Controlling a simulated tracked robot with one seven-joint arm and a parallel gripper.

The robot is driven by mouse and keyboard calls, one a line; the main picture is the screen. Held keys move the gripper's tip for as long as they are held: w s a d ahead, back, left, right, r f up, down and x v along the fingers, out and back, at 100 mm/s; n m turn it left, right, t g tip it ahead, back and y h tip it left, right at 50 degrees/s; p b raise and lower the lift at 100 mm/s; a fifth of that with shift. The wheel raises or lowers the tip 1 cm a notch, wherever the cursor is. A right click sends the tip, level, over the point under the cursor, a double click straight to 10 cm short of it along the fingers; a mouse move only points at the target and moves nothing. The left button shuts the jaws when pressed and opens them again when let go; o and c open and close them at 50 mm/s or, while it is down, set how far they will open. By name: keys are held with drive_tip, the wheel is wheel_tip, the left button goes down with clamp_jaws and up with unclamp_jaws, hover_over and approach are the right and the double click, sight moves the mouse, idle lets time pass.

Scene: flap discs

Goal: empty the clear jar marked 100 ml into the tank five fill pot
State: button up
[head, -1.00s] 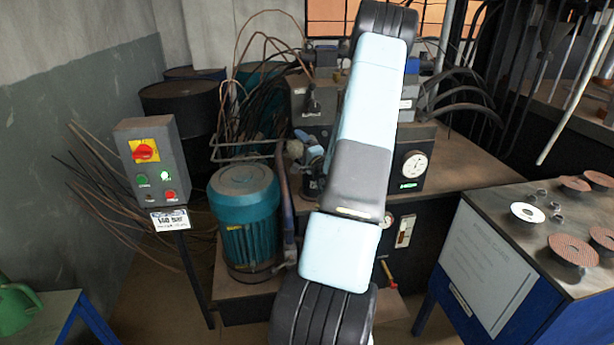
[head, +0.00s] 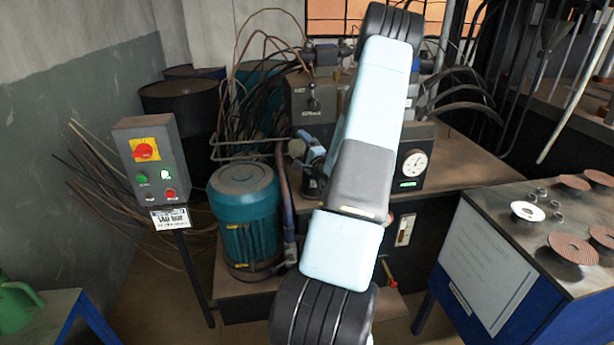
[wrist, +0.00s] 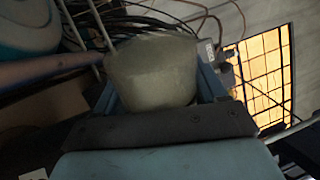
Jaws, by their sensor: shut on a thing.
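In the wrist view my gripper (wrist: 156,84) is shut on a translucent, grey-looking jar (wrist: 150,66), with one blue finger on each side of it. The jar's marking and contents cannot be read, and its opening does not show. The wrist view is tilted. In the head view my arm covers the middle of the scene, and a small blue part of my gripper (head: 312,150) shows just left of it, above the power unit. The tank five fill pot cannot be made out for certain.
A teal motor (head: 244,215) stands left of my arm, with a control box (head: 152,165) on a post farther left. A gauge panel (head: 412,165) is to the right. A bench with flap discs (head: 573,248) stands at right. A green can (head: 18,305) is at lower left.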

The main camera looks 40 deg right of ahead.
drive_tip(key=m, duration=0.2)
drive_tip(key=d+r+m+h, duration=0.1)
drive_tip(key=m, duration=0.1)
drive_tip(key=d+m, duration=0.1)
drive_tip(key=shift+s+r+m+g+h, duration=0.15)
drive_tip(key=shift+s+m+g+h, duration=0.15)
drive_tip(key=shift+m+g, duration=0.1)
drive_tip(key=shift+d+m, duration=0.2)
drive_tip(key=shift+m, duration=0.2)
drive_tip(key=shift+d+f+m+h, duration=0.15)
drive_tip(key=shift+d+f+m, duration=0.15)
drive_tip(key=shift+m, duration=0.25)
drive_tip(key=shift+d+f+m+h, duration=0.15)
drive_tip(key=shift+f+m, duration=0.2)
drive_tip(key=shift+m, duration=0.2)
drive_tip(key=shift+s+d+m+g+p, duration=0.1)
drive_tip(key=shift+d+m+g+p, duration=0.35)
drive_tip(key=shift+m, duration=0.65)
drive_tip(key=shift+a+n+t, duration=0.25)
drive_tip(key=shift+a+n, duration=0.4)
drive_tip(key=shift+n, duration=0.55)
drive_tip(key=shift+a+r+n, duration=0.1)
drive_tip(key=shift+r+n, duration=0.25)
drive_tip(key=shift+n, duration=0.25)
